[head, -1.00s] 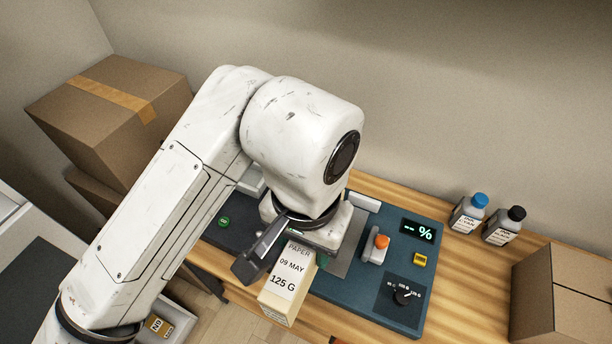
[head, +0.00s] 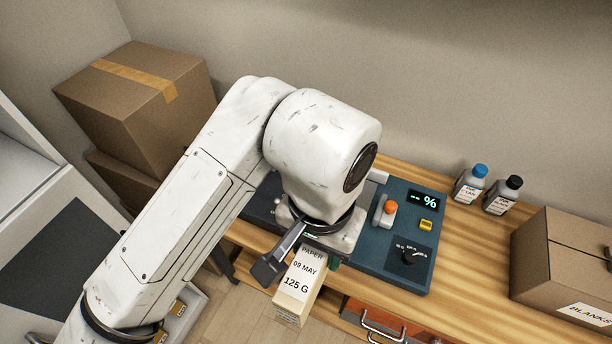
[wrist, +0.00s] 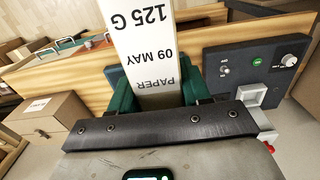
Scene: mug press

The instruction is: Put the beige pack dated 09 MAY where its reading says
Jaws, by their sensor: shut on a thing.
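The beige pack (head: 297,290) carries a white label reading PAPER, 09 MAY, 125 G. My gripper (head: 318,252) is shut on it and holds it in the air at the bench's front edge. In the wrist view the pack (wrist: 148,45) stands between the green fingers of my gripper (wrist: 160,88), its label upside down. The blue press panel (head: 365,262) lies on the bench behind, partly hidden by my arm. It has a display (head: 424,201) showing "-- %", an orange-topped lever (head: 389,210), a yellow button (head: 426,225) and a black dial (head: 409,256) with gram marks.
Two bottles, blue-capped (head: 470,184) and black-capped (head: 503,195), stand at the back right. A carton marked BLANKS (head: 565,262) is at the right end. An orange drawer front (head: 375,318) is below the bench. Stacked cartons (head: 140,95) stand at left.

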